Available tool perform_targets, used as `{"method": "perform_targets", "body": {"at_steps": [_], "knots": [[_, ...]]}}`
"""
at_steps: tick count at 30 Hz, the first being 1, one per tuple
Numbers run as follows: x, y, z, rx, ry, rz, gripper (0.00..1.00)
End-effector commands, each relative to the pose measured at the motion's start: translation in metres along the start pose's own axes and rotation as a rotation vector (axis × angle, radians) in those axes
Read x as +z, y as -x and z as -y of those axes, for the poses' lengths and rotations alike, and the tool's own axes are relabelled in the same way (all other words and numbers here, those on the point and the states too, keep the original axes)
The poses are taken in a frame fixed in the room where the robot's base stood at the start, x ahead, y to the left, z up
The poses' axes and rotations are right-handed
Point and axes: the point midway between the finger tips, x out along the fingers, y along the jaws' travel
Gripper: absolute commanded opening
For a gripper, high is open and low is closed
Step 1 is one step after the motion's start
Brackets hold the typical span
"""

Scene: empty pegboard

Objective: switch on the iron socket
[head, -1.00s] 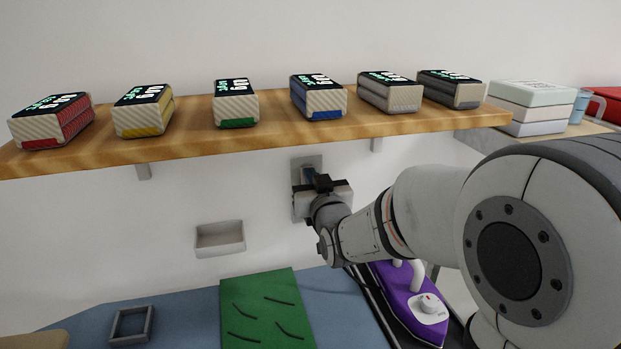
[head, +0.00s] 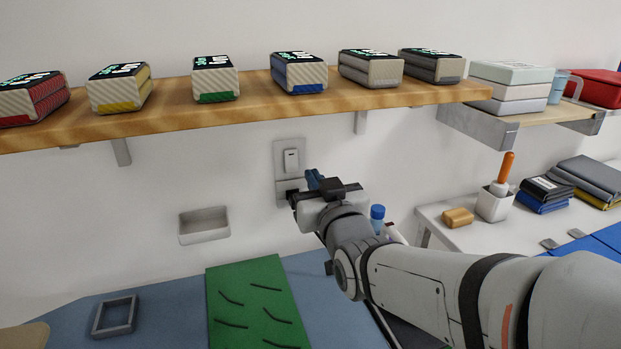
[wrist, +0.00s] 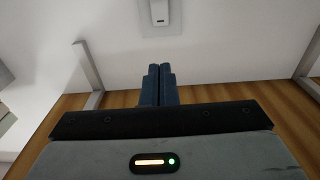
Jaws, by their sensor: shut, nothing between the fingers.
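The wall socket plate with its white switch (head: 291,160) is on the wall under the wooden shelf in the head view. Its lower part is partly hidden by my gripper. The switch also shows at the top edge of the wrist view (wrist: 159,12), cut off by the frame. My gripper (head: 313,179) is just right of and below the switch in the head view. In the wrist view its blue fingers (wrist: 159,70) are together and empty, pointing toward the switch with a visible gap. Whether the switch is on or off I cannot tell.
The wooden shelf (head: 180,118) with several patterned boxes runs above the socket. A small wall tray (head: 204,226) is to the left. Below are a green mat (head: 256,305) and a square frame (head: 115,316). A white side table (head: 475,233) stands right.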

Motion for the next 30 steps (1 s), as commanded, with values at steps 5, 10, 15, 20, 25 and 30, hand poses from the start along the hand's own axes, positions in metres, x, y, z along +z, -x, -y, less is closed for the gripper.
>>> {"method": "perform_targets", "body": {"at_steps": [5,10,15,20,25,30], "knots": [[-0.002,0.012,0.0,0.0,0.0,-0.001,0.0],[-0.003,0.015,0.0,0.0,0.0,0.0,0.0],[-0.003,0.015,0.0,0.0,0.0,0.0,0.0],[0.0,0.015,-0.002,0.005,0.001,0.024,0.0],[0.024,0.021,-0.016,0.041,-0.001,0.212,0.0],[0.066,0.048,-0.037,0.097,-0.017,0.538,0.0]]}}
